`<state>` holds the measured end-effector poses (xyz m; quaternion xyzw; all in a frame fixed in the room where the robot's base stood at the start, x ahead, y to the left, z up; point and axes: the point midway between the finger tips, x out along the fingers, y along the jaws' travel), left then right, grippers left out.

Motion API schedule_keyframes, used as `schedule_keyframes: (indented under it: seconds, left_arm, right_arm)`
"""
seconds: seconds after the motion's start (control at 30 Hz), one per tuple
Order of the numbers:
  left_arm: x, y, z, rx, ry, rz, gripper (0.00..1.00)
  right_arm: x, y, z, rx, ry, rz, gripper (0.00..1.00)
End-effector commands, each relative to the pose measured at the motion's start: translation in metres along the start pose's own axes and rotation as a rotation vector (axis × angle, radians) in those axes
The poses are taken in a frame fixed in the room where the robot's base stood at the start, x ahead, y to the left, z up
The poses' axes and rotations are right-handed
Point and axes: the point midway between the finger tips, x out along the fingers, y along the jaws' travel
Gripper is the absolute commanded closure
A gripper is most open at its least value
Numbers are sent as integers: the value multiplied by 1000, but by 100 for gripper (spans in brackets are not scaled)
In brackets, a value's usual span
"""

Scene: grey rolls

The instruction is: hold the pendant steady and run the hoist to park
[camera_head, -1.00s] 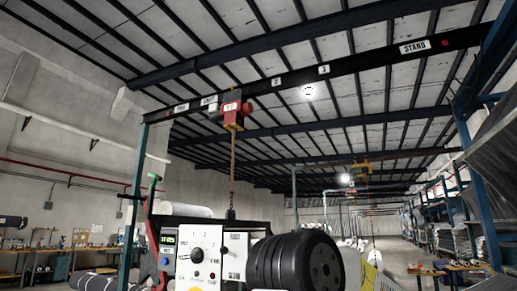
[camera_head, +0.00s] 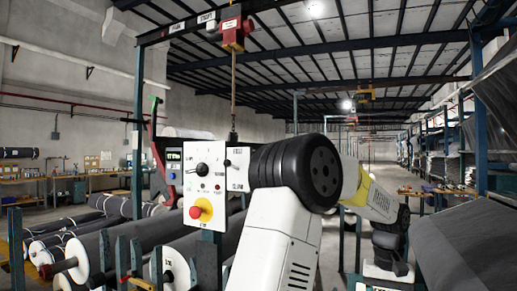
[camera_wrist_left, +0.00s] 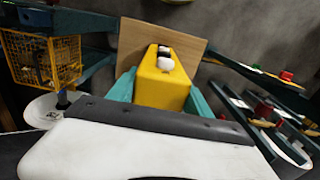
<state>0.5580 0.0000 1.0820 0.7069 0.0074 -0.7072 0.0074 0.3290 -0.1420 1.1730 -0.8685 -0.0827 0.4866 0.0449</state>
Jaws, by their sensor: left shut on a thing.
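In the left wrist view a yellow pendant box (camera_wrist_left: 162,82) with white and black buttons on its end sits between the two teal fingers of my left gripper (camera_wrist_left: 160,98). The gripper is shut on it. A brown board stands behind the pendant. In the head view the red hoist (camera_head: 233,34) hangs from the dark overhead beam (camera_head: 275,4) at the top, with its hook (camera_head: 233,136) hanging down below. The beam's far end is out of the picture. My right gripper is not visible.
A white control panel (camera_head: 203,153) with a red stop button (camera_head: 200,209) stands left of my white and black arm. Grey rolls (camera_head: 105,240) lie on racks at lower left. A yellow wire basket (camera_wrist_left: 42,62) shows in the left wrist view. The aisle at back right looks clear.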

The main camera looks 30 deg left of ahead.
Motion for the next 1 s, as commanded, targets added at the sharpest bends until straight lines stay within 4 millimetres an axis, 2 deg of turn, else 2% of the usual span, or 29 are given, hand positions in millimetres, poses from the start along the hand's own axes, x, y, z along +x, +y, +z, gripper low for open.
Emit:
schedule_keyframes:
  seconds: [0.03,0.2,0.27,0.3,1.0]
  left_arm:
    - [-1,0,0,0,2,1,100]
    - [-1,0,0,0,2,1,100]
    - [-1,0,0,0,2,1,100]
    - [-1,0,0,0,2,1,100]
    - [-1,0,0,0,2,1,100]
  right_arm:
    - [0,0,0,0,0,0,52]
    - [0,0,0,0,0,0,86]
    - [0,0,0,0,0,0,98]
    - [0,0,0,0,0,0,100]
    - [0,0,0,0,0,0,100]
